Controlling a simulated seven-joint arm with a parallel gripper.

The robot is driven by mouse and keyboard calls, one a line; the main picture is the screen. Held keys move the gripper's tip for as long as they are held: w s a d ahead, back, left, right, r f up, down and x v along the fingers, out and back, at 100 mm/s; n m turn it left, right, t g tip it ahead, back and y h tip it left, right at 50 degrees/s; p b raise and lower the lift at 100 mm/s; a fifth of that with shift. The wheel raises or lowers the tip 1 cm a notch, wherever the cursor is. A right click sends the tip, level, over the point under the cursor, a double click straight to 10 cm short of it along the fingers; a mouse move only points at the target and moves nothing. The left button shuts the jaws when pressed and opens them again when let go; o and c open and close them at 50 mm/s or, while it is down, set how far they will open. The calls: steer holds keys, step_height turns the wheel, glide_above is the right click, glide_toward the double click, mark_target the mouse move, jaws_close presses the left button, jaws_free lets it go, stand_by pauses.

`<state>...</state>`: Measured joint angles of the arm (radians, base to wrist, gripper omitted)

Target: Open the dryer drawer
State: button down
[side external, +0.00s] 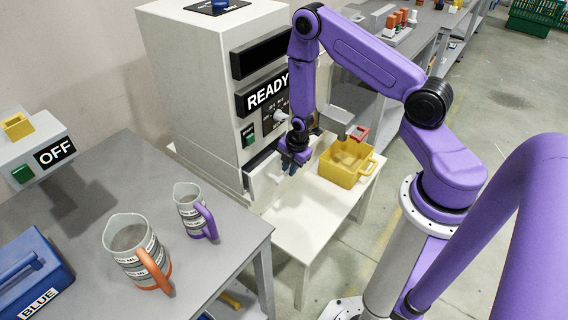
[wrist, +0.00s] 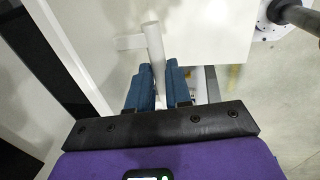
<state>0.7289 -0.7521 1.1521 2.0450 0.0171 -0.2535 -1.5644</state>
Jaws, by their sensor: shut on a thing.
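The dryer (side external: 190,75) is a tall off-white cabinet with a READY sign at the back centre. Its white drawer (side external: 257,183) is low on the front, with a dark gap showing above its front panel. My gripper (side external: 291,164) is at the drawer front. In the wrist view, the blue fingers of my gripper (wrist: 160,88) are shut on a pale rod-shaped handle (wrist: 151,38), which rises between them. In the side view the fingers mostly hide the handle. The drawer's inside is not clearly visible.
A low white table (side external: 300,232) stands below the drawer, bearing a yellow bin (side external: 345,165) right of my gripper. A grey table (side external: 100,200) at left holds two jugs, purple-handled (side external: 194,212) and orange-handled (side external: 135,250), and a blue box (side external: 35,280).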

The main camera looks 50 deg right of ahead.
steer(key=s, duration=2)
steer(key=shift+s, duration=0.2)
steer(key=c, duration=1.1)
jaws_free()
steer(key=shift+o, duration=0.2)
steer(key=shift+w, duration=0.15)
